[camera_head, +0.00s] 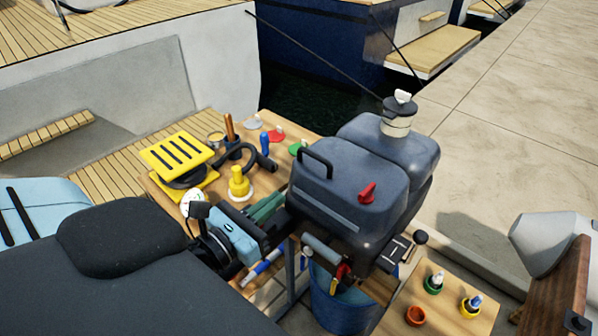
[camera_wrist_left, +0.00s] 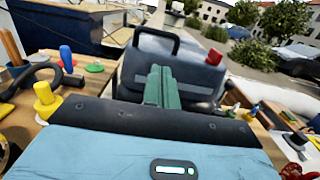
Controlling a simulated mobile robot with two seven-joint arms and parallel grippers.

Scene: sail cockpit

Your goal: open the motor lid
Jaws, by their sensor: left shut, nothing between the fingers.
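My right gripper is not in view.
Left of the motor are a yellow slatted block (camera_head: 177,153), a yellow knob (camera_head: 238,183) and a tool cup (camera_head: 233,148). A blue bucket (camera_head: 335,300) stands below the motor. Small coloured pots (camera_head: 415,316) stand at the lower right. A grey pier (camera_head: 520,140) lies beyond.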

